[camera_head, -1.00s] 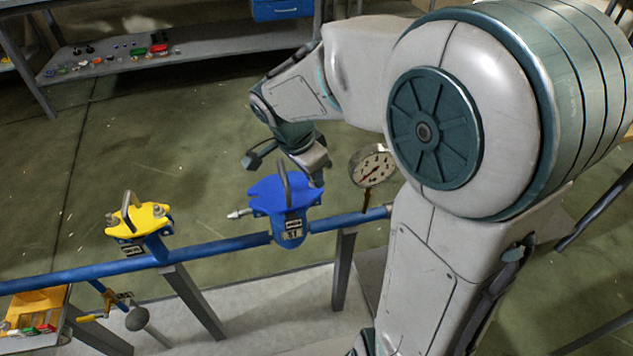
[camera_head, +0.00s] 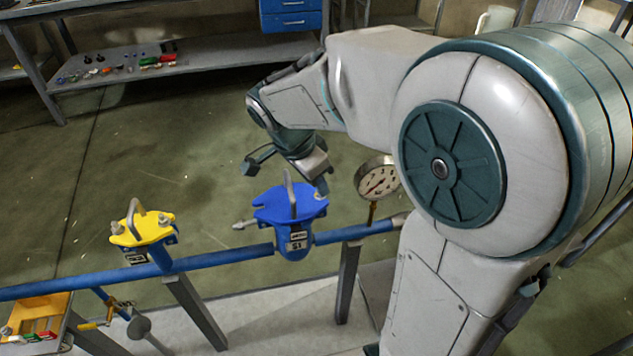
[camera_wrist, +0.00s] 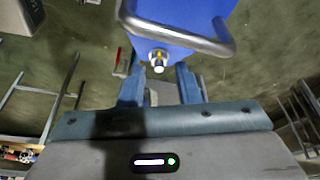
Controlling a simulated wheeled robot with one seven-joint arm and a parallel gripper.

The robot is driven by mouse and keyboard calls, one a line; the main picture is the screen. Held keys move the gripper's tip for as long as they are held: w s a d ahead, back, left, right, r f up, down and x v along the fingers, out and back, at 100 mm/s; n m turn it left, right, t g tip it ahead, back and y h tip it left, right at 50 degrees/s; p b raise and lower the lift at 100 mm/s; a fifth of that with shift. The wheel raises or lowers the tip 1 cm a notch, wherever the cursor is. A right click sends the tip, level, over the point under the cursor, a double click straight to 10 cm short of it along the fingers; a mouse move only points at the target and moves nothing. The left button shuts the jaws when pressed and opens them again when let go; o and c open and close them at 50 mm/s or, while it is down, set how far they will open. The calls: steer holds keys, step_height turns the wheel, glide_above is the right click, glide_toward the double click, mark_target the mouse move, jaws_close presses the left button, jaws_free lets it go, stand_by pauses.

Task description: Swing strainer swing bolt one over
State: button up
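The blue-lidded strainer (camera_head: 292,235), labelled S1, sits on the blue pipe, with a metal handle on its lid (camera_head: 275,205). One swing bolt (camera_head: 243,224) sticks out sideways to the left, clear of the lid. In the wrist view the blue lid (camera_wrist: 180,12) and its bar handle (camera_wrist: 190,43) are close ahead. A bolt with a pale tip (camera_wrist: 158,62) shows at the lid's edge, just beyond and between my fingertips. My gripper (camera_wrist: 158,80) is open, its two fingers apart. In the head view it is at the strainer's far right side, with its fingertips partly hidden.
A pressure gauge (camera_head: 378,178) stands on the pipe close right of the strainer. A yellow-lidded strainer (camera_head: 150,228) stands on the pipe to the left, its bolts upright. A shelf with small parts (camera_head: 110,72) is at the back. The floor between is clear.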

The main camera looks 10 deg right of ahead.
steer(key=p+v, duration=0.2)
steer(key=v, duration=1)
steer(key=shift+s+d, duration=0.1)
steer(key=s+d+r+n+y+p, duration=0.1)
steer(key=s+d+r+n+p, duration=0.2)
steer(key=s+n+p, duration=0.3)
steer(key=s+d+r+n+t+y+p, duration=0.1)
steer(key=s+d+r+n+y+p, duration=0.1)
steer(key=s+n+p, duration=0.4)
step_height(320, 180, up, 3)
steer(key=d+n+p, duration=0.1)
steer(key=p, duration=0.3)
steer(key=shift+d+f+y+p, duration=0.15)
steer(key=shift+d+y+p, duration=0.15)
steer(key=shift+d, duration=0.1)
